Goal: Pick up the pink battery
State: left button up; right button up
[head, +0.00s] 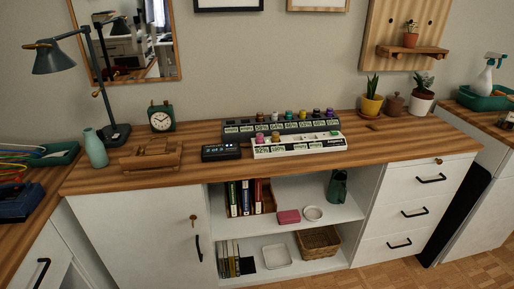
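A dark rack (237,139) with percentage labels stands on the wooden desk and holds several small coloured batteries upright along its back. A white rack (297,149) with similar labels stands right in front of it. Small battery tops also stand at the left part of the white rack. Neither of my grippers is in view.
A black digital device (221,152) sits left of the racks, beside a wooden stand (151,157). A green clock (161,117), a lamp (117,133) and a teal vase (95,149) stand farther left. Potted plants (371,105) stand at right. The desk's right front is clear.

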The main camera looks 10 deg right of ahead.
aim_at(259, 137)
jog(key=u, duration=0.3)
jog(key=i, duration=1.1)
jog(key=z, duration=0.25)
